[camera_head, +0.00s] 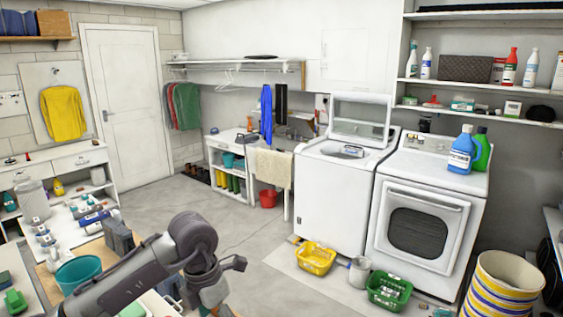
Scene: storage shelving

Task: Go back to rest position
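One dark grey arm of mine comes in from the lower left and bends at a rounded joint above the work surface at the bottom. It looks like my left arm. Its gripper (228,265) is small, dark and partly hidden by the arm's own links, so I cannot tell whether it is open or shut. I see nothing clearly held in it. My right gripper is not in view.
A teal bucket (78,272) and small items lie near the arm at lower left. A yellow basket (315,258), a green basket (389,291) and a striped bin (504,285) stand at right, before the washer (333,200) and dryer (425,225). Centre floor is mostly clear.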

